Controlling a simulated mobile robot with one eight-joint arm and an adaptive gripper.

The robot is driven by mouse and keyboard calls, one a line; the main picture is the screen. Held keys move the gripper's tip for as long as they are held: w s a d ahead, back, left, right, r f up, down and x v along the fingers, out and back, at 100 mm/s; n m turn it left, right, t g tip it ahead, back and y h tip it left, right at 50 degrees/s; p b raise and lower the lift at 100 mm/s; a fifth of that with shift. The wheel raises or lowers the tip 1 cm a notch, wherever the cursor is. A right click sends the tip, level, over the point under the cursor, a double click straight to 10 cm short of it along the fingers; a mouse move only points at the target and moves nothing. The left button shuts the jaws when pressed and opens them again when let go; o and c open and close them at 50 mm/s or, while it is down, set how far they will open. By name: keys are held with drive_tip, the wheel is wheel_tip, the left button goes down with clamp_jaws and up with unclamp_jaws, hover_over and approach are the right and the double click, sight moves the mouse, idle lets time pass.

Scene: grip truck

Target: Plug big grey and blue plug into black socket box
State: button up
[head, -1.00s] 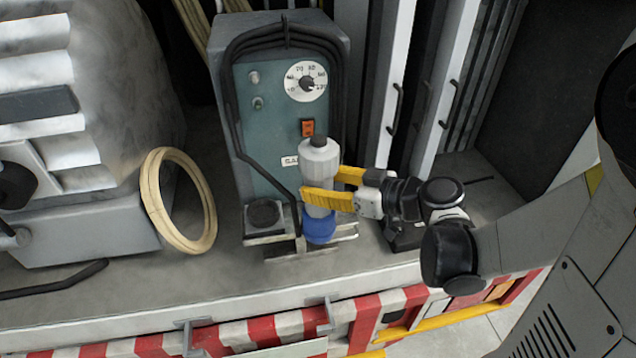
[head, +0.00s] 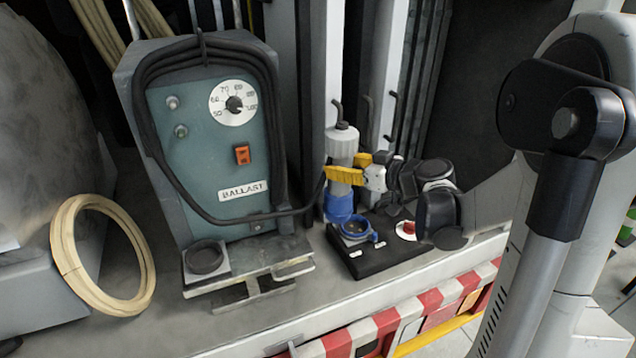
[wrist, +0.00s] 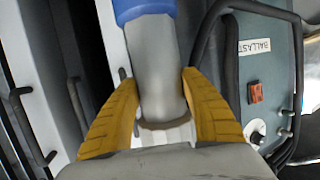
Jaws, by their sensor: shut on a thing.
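The big grey and blue plug (head: 341,150) is upright in my gripper (head: 350,172), blue end down. The yellow fingers are shut around its grey body. In the wrist view the plug (wrist: 158,65) sits between both fingers (wrist: 160,110). The black socket box (head: 375,255) lies on the truck bed below, with a blue-rimmed round socket (head: 356,230) whose lid stands open. The plug's blue end is just above or at the back of this socket; I cannot tell whether they touch. A black cable runs from the plug's top toward the ballast unit.
The teal ballast unit (head: 215,150) with a dial stands left of the plug, its black cable looped around it. A small bracket with a round holder (head: 206,258) is at its base. A coiled beige hose (head: 68,255) lies further left. Grey uprights stand behind.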

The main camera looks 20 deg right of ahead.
drive_tip(key=w+d+f+m+h+b, duration=0.1)
drive_tip(key=w+d+f+b, duration=0.1)
drive_tip(key=d+f+b, duration=0.3)
drive_tip(key=shift+w+d+f+t+h, duration=0.3)
drive_tip(key=shift+d+f+h, duration=0.15)
drive_tip(key=shift+d, duration=0.75)
drive_tip(key=shift+s+f, duration=0.1)
drive_tip(key=shift+f, duration=0.05)
drive_tip(key=shift+f+b, duration=0.35)
drive_tip(key=shift+b, duration=0.15)
drive_tip(key=shift+f+b, duration=1.8)
drive_tip(key=shift+f, duration=0.1)
idle(1.5)
drive_tip(key=o, duration=1.8)
drive_tip(key=shift+r, duration=0.15)
drive_tip(key=shift+r+p, duration=1.85)
drive_tip(key=shift+r, duration=0.5)
